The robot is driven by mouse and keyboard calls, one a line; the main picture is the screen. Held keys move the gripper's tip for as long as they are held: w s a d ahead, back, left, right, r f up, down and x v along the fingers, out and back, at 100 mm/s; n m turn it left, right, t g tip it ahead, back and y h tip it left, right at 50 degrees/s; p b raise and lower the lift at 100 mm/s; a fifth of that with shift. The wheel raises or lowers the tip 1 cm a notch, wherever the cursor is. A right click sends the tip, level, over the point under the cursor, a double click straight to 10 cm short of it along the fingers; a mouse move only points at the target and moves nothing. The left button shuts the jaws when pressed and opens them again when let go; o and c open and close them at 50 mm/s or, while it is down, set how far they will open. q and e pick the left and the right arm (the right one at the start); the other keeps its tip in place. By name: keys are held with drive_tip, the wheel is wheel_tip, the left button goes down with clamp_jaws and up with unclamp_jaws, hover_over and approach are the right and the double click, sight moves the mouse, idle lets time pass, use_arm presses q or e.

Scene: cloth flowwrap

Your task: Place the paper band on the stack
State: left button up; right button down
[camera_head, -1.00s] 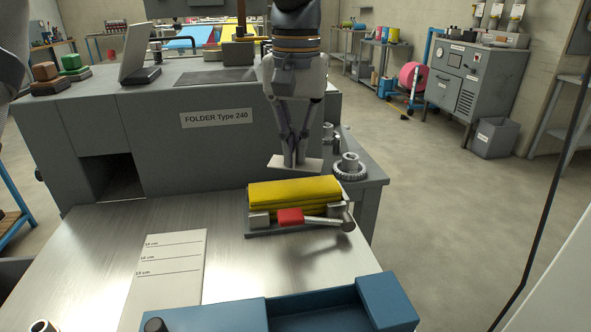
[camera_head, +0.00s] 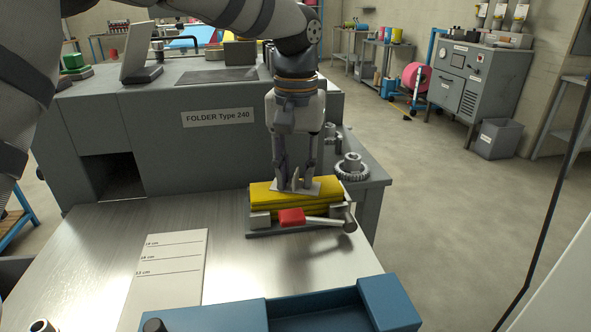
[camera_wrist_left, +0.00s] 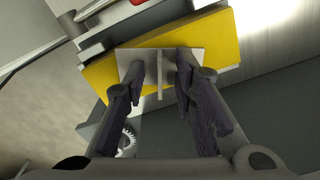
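The paper band (camera_head: 312,188) is a pale flat piece with an upright fin in its middle. It lies across the top of the yellow folded cloth stack (camera_head: 262,192), and also shows on the yellow cloth in the left wrist view (camera_wrist_left: 150,70). My left gripper (camera_head: 297,189) is right above the stack, pointing down. Its fingers stand apart on either side of the fin, with a gap to it on both sides, so it is open. The fingers hide part of the band. My right gripper is not in view.
The stack sits in a grey holder (camera_head: 262,235) with a red-handled clamp (camera_head: 292,216) at its front. A blue tray (camera_head: 310,306) is at the front edge. A white measuring sheet (camera_head: 170,280) lies left. A gear (camera_head: 352,172) stands behind right.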

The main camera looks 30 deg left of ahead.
use_arm(q)
wheel_tip(320, 180, up, 12)
drive_tip(key=shift+r+b, duration=0.2)
drive_tip(key=shift+b, duration=0.1)
idle(0.4)
